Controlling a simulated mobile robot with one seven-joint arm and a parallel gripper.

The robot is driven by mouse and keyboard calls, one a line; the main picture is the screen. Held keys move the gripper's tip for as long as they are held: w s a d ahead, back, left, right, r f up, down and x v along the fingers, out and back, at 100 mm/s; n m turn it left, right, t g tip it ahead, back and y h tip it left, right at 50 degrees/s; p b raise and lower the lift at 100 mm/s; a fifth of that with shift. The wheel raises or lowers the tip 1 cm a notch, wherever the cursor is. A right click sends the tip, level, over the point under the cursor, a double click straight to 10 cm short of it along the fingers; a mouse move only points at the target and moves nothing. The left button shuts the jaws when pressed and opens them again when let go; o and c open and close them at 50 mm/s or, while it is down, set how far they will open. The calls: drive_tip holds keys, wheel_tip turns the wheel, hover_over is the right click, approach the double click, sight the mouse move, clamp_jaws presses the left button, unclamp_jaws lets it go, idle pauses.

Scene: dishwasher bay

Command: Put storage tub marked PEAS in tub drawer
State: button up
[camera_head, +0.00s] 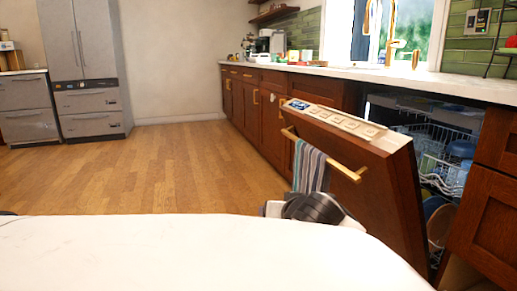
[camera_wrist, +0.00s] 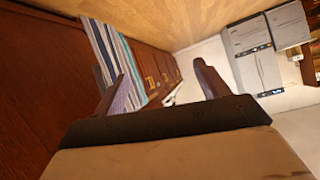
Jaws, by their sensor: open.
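No tub with a PEAS label can be made out in either view. No drawer can be identified as the tub drawer. In the wrist view, my gripper (camera_wrist: 152,68) is open, its two dark fingers wide apart with nothing seen between them. A striped towel (camera_wrist: 98,45) and a brown wood front (camera_wrist: 40,80) are close to its left finger. In the head view the towel (camera_head: 309,166) hangs on the gold handle (camera_head: 340,167) of the partly open dishwasher door (camera_head: 375,190). A dark and white part just below the towel is unclear.
The dishwasher rack (camera_head: 437,137) holds dishes. Wood cabinets (camera_head: 268,112) and a counter (camera_head: 340,72) run along the right. A grey fridge (camera_head: 82,45) stands at the far left. A white surface (camera_head: 190,255) fills the bottom foreground. The wood floor (camera_head: 150,165) is clear.

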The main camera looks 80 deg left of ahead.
drive_tip(key=s+d+r+n+g+y, duration=0.35)
drive_tip(key=s+r, duration=0.45)
drive_tip(key=r, duration=0.3)
drive_tip(key=s+d+r+n+g+y, duration=0.2)
drive_tip(key=s+r+n+y, duration=0.15)
drive_tip(key=s+r, duration=0.55)
drive_tip(key=w+d+r+y, duration=0.2)
drive_tip(key=d+r+y, duration=0.1)
drive_tip(key=d+r, duration=0.4)
drive_tip(key=w+d+r+n+y, duration=0.1)
drive_tip(key=w+d+r+y, duration=0.2)
drive_tip(key=d+r, duration=0.4)
wheel_tip(320, 180, up, 6)
drive_tip(key=shift+w+f+g+y, duration=0.15)
drive_tip(key=shift+g+y, duration=0.2)
drive_tip(key=shift+y, duration=0.45)
